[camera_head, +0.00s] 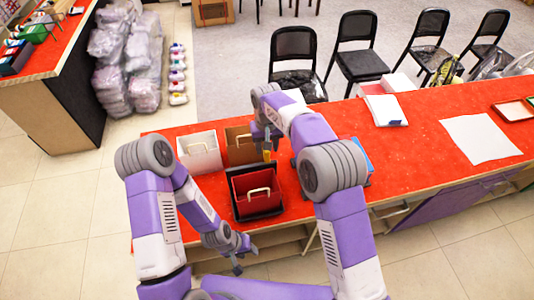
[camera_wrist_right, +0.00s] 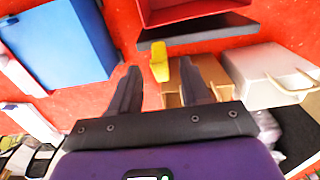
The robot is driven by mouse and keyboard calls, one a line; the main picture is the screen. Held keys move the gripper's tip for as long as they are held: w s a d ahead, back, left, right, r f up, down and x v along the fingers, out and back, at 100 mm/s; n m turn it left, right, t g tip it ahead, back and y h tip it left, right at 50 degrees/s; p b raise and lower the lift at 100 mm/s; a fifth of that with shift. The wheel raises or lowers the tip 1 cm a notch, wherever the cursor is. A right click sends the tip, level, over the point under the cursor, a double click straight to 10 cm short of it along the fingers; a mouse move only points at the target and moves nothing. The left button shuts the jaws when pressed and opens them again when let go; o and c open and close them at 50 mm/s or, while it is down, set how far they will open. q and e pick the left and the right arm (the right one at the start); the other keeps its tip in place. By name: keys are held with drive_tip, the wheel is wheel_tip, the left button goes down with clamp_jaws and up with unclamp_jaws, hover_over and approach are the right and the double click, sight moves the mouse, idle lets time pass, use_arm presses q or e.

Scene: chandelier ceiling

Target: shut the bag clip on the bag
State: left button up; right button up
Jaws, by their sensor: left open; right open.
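A small yellow piece, apparently the bag clip (camera_head: 267,154), shows at the right edge of the brown bag (camera_head: 240,145). In the right wrist view, the yellow clip (camera_wrist_right: 160,62) is just beyond and between the fingertips, beside the brown bag (camera_wrist_right: 172,99); I cannot tell whether they touch. My right gripper (camera_head: 266,138) is open and empty above the counter; its spread fingers (camera_wrist_right: 160,78) show in the wrist view. My left gripper (camera_head: 240,262) is open and low, in front of the counter's near edge, away from the bags.
A white bag (camera_head: 199,150) stands left of the brown one. A blue object (camera_wrist_right: 65,40) is partly behind my right arm.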

sight(268, 158)
drive_tip(key=shift+w+f, duration=0.1)
drive_tip(key=shift+f, duration=2.15)
clamp_jaws()
drive_tip(key=t+b, duration=0.2)
drive_tip(key=b, duration=0.3)
drive_tip(key=s+t+y+b, duration=0.1)
drive_tip(key=t+b, duration=0.1)
drive_tip(key=b, duration=0.4)
drive_tip(key=t+y+b, duration=0.1)
drive_tip(key=b, duration=0.4)
drive_tip(key=shift+s+d+f+t, duration=0.2)
drive_tip(key=shift+s+d+t, duration=0.1)
drive_tip(key=shift+s+t, duration=0.1)
drive_tip(key=shift+s+r+t+b, duration=0.15)
drive_tip(key=shift+t+b, duration=0.25)
drive_tip(key=shift+b, duration=0.85)
unclamp_jaws()
drive_tip(key=shift+r, duration=0.1)
